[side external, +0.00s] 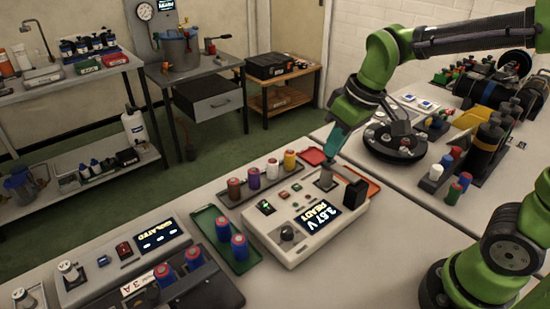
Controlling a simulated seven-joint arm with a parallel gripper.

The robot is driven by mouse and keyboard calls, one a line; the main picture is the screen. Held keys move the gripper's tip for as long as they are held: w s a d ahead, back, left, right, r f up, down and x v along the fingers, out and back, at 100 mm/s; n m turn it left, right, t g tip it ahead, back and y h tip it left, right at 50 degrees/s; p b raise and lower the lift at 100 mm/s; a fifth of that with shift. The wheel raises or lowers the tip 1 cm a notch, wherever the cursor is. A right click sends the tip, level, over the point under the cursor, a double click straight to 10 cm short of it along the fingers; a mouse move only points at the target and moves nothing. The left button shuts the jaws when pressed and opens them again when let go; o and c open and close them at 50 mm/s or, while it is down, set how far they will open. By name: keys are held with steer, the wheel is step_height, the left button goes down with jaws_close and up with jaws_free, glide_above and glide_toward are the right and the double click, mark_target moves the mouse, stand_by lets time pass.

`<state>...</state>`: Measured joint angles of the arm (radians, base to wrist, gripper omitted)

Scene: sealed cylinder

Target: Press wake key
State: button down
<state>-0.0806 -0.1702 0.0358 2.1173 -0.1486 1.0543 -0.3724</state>
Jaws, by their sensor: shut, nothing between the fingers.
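A beige tester (290,248) stands on the table, with a lit display (322,213) reading "3.57 V READY". Its top carries a green-lit switch (266,208), a small red button (284,194), another small button (297,187), a dark knob (287,233) and a black block (356,194). No label lets me tell which of these is the wake key. My gripper (329,160) is shut and empty, pointing down above the tester's back part, over a grey holder (326,180). I cannot tell whether its tips touch the holder.
Several coloured cells (253,178) stand in a row behind the tester. A green tray (209,222) with blue cells is to its left. A second unit (125,262) reading "ISOLATED" sits further left. A red tray (313,157) and a round black fixture (394,143) lie behind.

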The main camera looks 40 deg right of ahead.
mark_target(284, 194)
steer(key=w+a+f+n+g, duration=0.1)
steer(key=w+n, duration=0.4)
steer(key=n, duration=0.3)
steer(key=w+a+f+n+g+h, duration=0.1)
steer(key=w+a+n+g, duration=0.1)
steer(key=w+n, duration=0.4)
steer(key=shift+f+n+h, duration=0.3)
steer(key=shift+f+n, duration=0.1)
steer(key=shift+n, duration=0.8)
steer(key=shift+f, duration=0.1)
step_height(284, 194, down, 14)
steer(key=shift+r, duration=0.1)
